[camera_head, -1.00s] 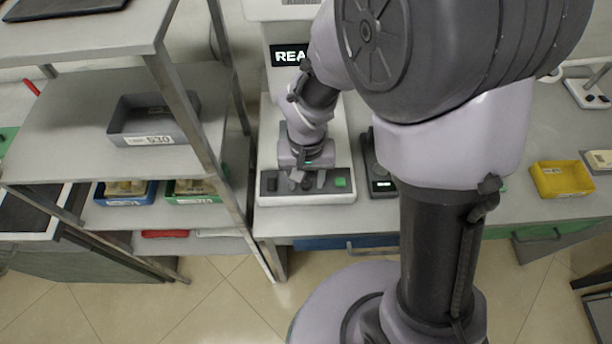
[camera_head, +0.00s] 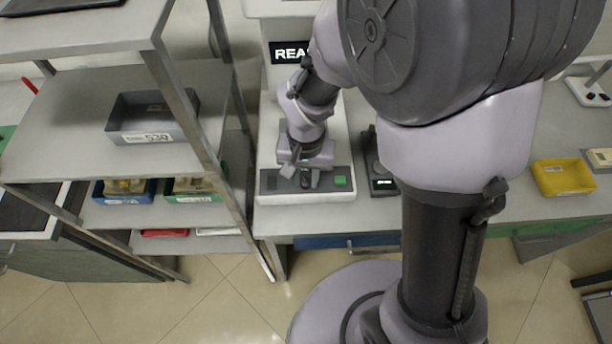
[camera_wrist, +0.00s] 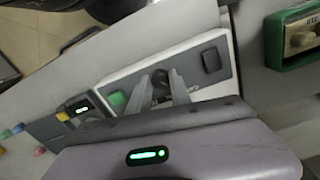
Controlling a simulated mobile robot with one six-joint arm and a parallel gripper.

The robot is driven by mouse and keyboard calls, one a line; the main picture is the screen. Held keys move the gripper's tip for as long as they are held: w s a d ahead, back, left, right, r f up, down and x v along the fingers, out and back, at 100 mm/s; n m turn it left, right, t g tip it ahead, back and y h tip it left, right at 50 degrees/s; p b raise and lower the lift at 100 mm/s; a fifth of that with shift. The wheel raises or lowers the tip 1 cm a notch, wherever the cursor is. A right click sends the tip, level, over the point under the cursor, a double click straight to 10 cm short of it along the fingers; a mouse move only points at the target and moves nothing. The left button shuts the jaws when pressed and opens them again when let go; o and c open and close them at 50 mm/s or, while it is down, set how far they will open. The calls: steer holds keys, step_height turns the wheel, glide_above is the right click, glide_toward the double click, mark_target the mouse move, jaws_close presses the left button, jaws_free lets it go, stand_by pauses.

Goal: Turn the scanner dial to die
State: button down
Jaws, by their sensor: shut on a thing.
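The scanner (camera_head: 330,197) is a pale machine on the bench with a dark control strip along its front. The strip carries a green button (camera_head: 340,181) on the right and a dark button at the left, which also shows in the wrist view (camera_wrist: 211,60). A screen (camera_head: 288,53) at the back reads "REA", the rest hidden by my arm. My gripper (camera_head: 306,180) is at the strip's middle. In the wrist view its fingers (camera_wrist: 170,88) are shut on the dark dial (camera_wrist: 160,82). The dial's pointer and its position labels cannot be read.
A metal shelf rack stands close on the left, with a grey bin (camera_head: 150,118) on its middle shelf and blue and green bins below. A small dark device (camera_head: 381,184) sits just right of the scanner. A yellow bin (camera_head: 563,177) lies farther right on the bench.

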mark_target(306, 181)
steer(key=m+b, duration=0.2)
steer(key=m, duration=0.4)
steer(key=shift+m, duration=0.4)
stand_by(0.4)
steer(key=c, duration=1.2)
jaws_free()
steer(key=shift+o, duration=0.2)
step_height(306, 181, up, 18)
steer(key=p, duration=0.7)
steer(key=shift+f+p, duration=0.25)
steer(key=shift+p, duration=0.15)
